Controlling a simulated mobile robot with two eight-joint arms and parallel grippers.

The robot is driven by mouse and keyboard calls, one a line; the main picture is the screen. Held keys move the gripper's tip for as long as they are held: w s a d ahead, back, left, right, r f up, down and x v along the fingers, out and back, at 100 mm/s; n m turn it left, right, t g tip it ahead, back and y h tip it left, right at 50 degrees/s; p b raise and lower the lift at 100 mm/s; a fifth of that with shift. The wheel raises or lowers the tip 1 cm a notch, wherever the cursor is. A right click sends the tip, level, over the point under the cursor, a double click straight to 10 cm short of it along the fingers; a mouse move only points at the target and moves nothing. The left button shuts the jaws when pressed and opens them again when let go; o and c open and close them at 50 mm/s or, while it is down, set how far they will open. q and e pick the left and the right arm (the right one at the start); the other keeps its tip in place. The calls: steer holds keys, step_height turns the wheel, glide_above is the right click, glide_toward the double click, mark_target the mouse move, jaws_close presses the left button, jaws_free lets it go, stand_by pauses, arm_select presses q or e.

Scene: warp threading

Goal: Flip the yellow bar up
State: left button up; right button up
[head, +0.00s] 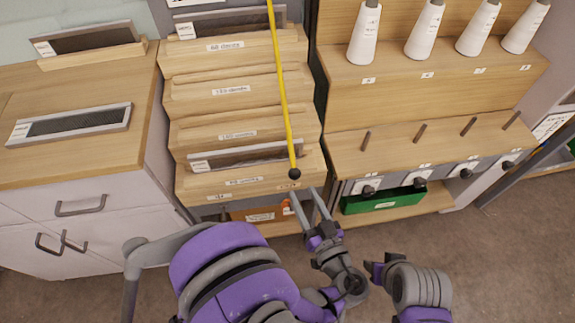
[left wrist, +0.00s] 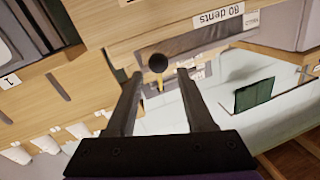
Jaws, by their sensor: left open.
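The yellow bar (head: 281,85) runs from the top edge of the head view down across the front of the stepped wooden rack. It ends in a black ball knob (head: 294,174). My left gripper (head: 304,192) is open and empty, its fingertips just below the knob in the head view. In the left wrist view the knob (left wrist: 158,63) shows between the two open fingertips (left wrist: 160,72), with a short bit of yellow bar (left wrist: 160,87) beside it. I cannot tell how far the knob is from the fingers.
The stepped rack (head: 237,112) holds reeds with labels. White thread cones (head: 365,35) stand on the wooden shelf to the right, above pegs and a green bin (head: 384,200). A drawer cabinet (head: 85,205) stands left. Bare floor (head: 510,250) shows at lower right.

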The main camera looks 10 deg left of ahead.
arm_select(q)
steer(key=shift+w+d, duration=0.1)
steer(key=shift+d, duration=0.05)
steer(key=x, duration=1)
steer(key=shift+w+r+b, duration=0.15)
steer(key=shift+w+b, duration=0.05)
steer(key=shift+b, duration=0.15)
jaws_close()
stand_by(0.9)
